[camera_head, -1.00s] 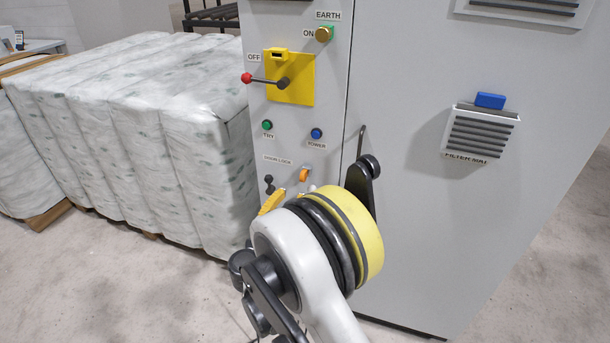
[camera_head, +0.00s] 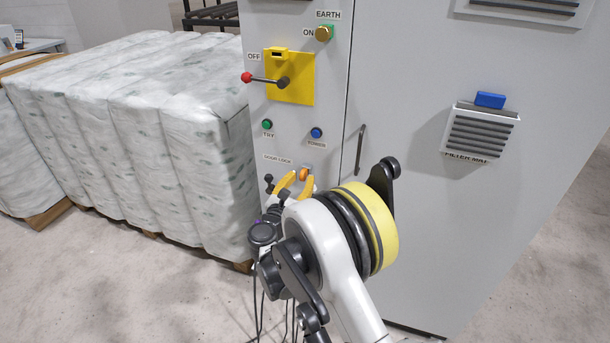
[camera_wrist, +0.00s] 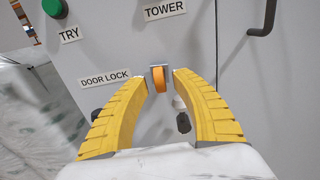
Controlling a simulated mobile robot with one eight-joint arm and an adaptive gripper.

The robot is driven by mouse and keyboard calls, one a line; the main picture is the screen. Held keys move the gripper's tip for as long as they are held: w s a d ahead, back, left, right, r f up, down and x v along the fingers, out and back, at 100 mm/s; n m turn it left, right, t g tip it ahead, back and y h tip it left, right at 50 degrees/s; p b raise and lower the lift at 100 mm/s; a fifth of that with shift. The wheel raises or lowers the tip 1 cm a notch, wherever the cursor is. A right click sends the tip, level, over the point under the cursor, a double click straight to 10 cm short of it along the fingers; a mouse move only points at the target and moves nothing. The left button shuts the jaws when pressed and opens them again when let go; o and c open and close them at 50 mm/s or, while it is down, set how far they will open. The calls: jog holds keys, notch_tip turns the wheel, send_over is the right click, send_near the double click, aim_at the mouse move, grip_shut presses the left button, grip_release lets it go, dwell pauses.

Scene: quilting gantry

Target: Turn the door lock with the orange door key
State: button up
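The orange door key (camera_wrist: 159,79) sits in a metal lock plate on the grey cabinet panel, right of the DOOR LOCK label (camera_wrist: 105,79). In the head view the key (camera_head: 304,174) shows just beyond my fingertips. My gripper (camera_wrist: 160,82) has two yellow ribbed fingers, spread apart. In the wrist view the key appears between the fingertips, with visible gaps on both sides. Whether the tips are level with the key in depth is hard to tell. In the head view my gripper (camera_head: 297,180) is partly hidden by my arm.
Above the lock are the green TRY button (camera_head: 267,124), blue TOWER button (camera_head: 316,133) and a yellow switch plate with a red-tipped lever (camera_head: 262,80). A dark door handle (camera_head: 360,149) is to the right. Wrapped white bales (camera_head: 150,130) stand left.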

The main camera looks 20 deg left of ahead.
grip_shut()
jog(key=shift+o, duration=0.7)
grip_release()
jog(key=shift+s, duration=0.1)
